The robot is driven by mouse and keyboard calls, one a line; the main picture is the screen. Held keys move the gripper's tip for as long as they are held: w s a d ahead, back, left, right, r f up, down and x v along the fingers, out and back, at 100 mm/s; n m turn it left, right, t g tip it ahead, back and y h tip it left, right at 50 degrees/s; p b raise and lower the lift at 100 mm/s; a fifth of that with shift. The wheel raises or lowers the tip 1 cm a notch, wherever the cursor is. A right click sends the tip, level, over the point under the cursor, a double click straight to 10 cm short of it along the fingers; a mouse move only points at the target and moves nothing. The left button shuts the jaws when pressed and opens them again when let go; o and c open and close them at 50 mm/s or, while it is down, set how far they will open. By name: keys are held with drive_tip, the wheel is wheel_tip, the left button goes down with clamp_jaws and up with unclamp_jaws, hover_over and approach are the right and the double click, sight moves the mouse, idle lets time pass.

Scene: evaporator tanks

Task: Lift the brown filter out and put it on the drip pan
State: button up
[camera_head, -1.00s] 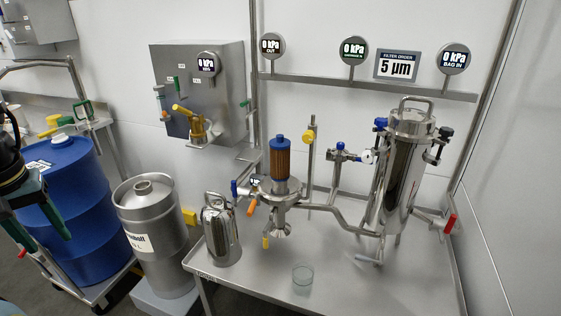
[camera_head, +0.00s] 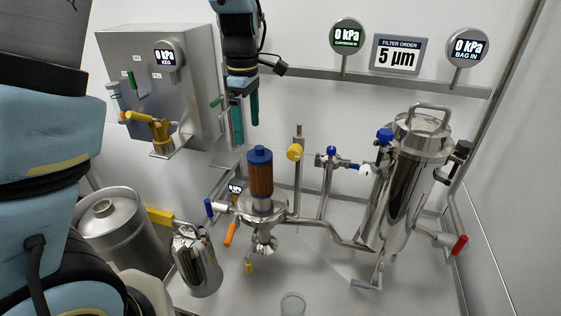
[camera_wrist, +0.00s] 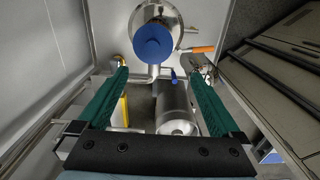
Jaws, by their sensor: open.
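The brown filter (camera_head: 260,180) has blue end caps and stands upright in a round steel housing base (camera_head: 262,208), its sides exposed. In the wrist view its blue top cap (camera_wrist: 153,43) shows beyond the fingertips, in the upper middle. My gripper (camera_head: 246,115) is above the filter and slightly left of it in the head view, with green fingers pointing down. In the wrist view the fingers of my gripper (camera_wrist: 158,72) are wide apart with nothing between them. I cannot pick out a separate drip pan; the steel worktop (camera_head: 330,270) is under the equipment.
A tall bag filter vessel (camera_head: 408,185) stands right. Pipes and a yellow-knobbed post (camera_head: 295,152) are close to the filter. A control box (camera_head: 170,90) is at left.

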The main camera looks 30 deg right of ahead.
sight(260, 154)
drive_tip(key=shift+d, duration=0.9)
drive_tip(key=shift+s+d+f, duration=0.1)
drive_tip(key=shift+d+f, duration=0.15)
wheel_tip(260, 154, down, 10)
drive_tip(key=shift+s+p, duration=0.1)
drive_tip(key=shift+p, duration=0.95)
clamp_jaws()
